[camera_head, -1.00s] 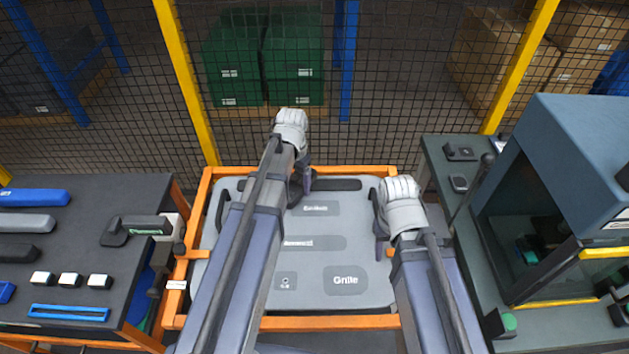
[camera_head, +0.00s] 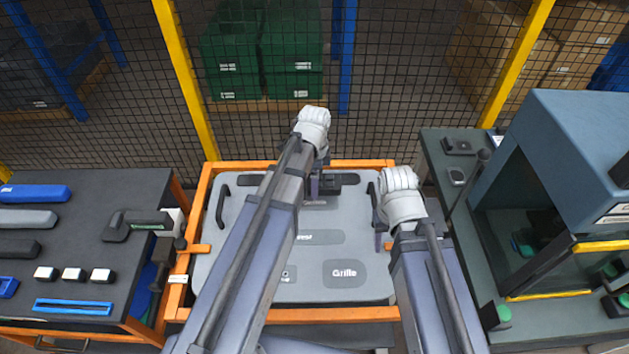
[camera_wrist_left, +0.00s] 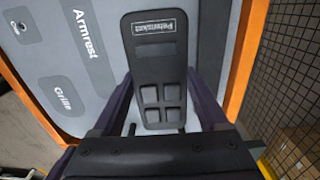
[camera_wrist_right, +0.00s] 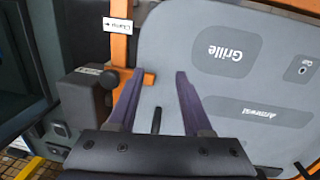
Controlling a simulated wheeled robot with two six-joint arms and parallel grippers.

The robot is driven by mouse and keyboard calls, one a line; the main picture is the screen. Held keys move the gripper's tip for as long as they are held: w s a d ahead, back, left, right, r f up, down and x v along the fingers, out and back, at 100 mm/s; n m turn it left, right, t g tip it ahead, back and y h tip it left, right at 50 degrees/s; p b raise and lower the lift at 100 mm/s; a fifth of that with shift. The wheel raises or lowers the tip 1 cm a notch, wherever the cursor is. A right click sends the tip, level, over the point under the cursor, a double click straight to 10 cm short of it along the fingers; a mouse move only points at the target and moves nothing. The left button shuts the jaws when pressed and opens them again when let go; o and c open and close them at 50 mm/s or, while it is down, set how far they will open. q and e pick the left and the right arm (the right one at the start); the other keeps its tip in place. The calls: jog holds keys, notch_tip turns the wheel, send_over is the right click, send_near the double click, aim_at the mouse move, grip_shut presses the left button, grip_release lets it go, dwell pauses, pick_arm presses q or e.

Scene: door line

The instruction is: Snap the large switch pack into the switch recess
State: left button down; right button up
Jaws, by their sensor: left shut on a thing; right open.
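The large switch pack (camera_wrist_left: 155,62) is a long dark plate with a label at one end and several square buttons at the other. In the left wrist view it lies between the fingers of my left gripper (camera_wrist_left: 165,95), which is shut on it, over the grey door panel (camera_wrist_left: 100,25). In the head view my left gripper (camera_head: 316,184) is near the panel's far edge, and hand and arm mostly hide the pack. The switch recess is not clearly visible; I cannot tell whether the pack touches the panel. My right gripper (camera_wrist_right: 158,95) is open and empty at the panel's right side.
An orange frame (camera_head: 250,316) surrounds the panel, with grille (camera_head: 344,273) and armrest (camera_head: 325,237) recesses. A dark bar (camera_head: 345,180) lies along its far edge. A parts table (camera_head: 75,215) stands left, a bench with a blue-grey housing (camera_head: 580,140) right, mesh fence behind.

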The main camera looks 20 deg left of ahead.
pick_arm(q)
jog(key=shift+f+b, duration=2.4)
jog(key=shift+f, duration=0.2)
pick_arm(e)
send_over(382, 263)
jog(key=shift+w+a+f, duration=0.1)
jog(key=shift+f, duration=1.25)
jog(key=shift+w+a+f, duration=0.1)
jog(key=shift+f, duration=1.2)
pick_arm(q)
jog(key=shift+f+b, duration=0.8)
pick_arm(e)
jog(key=shift+f, duration=0.8)
pick_arm(q)
jog(key=shift+s+a+f+b, duration=0.15)
jog(key=shift+s+f+b, duration=0.1)
jog(key=shift+f+b, duration=0.25)
pick_arm(e)
jog(key=shift+s+f, duration=0.2)
jog(key=shift+f, duration=0.25)
